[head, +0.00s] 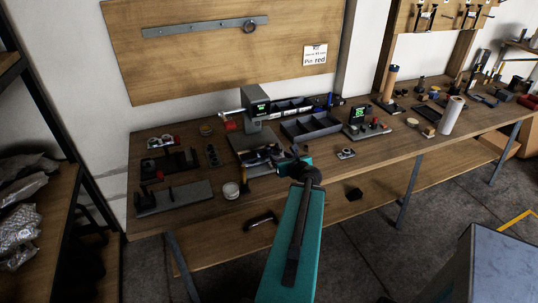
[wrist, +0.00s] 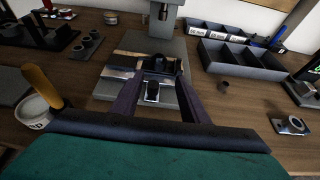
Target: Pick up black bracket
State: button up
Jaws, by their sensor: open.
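My gripper (wrist: 160,78) is open in the wrist view, its two dark fingers reaching forward over the grey base of the bench press. A small black piece that looks like the black bracket (wrist: 152,92) lies between the fingers, with a pale spot on its face. Neither finger visibly grips it. Another dark part sits just beyond it, near the fingertips. In the head view my teal arm reaches to the bench and its end hides much of this spot, so I cannot make out the bracket there.
The press (head: 256,107) stands just beyond my gripper. A divided grey tray (wrist: 243,52) is at right, and a metal plate with a ring (wrist: 292,125) lies nearer. A white tub (wrist: 36,111) with a yellow-handled tool is close at left. The workbench (head: 225,208) has black fixtures farther left.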

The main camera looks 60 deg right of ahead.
aim_at(269, 149)
jog(key=shift+w+d+f+b, duration=0.35)
jog(key=shift+w+f+b, duration=0.1)
jog(key=shift+b, duration=2.05)
jog(key=shift+b+x, duration=0.5)
jog(key=shift+x, duration=2.25)
jog(key=shift+w+r, duration=0.1)
jog(key=shift+w, duration=0.05)
jog(key=shift+b+x, duration=0.75)
jog(key=shift+x, duration=1.75)
jog(key=c, duration=0.9)
jog(key=shift+r, duration=0.15)
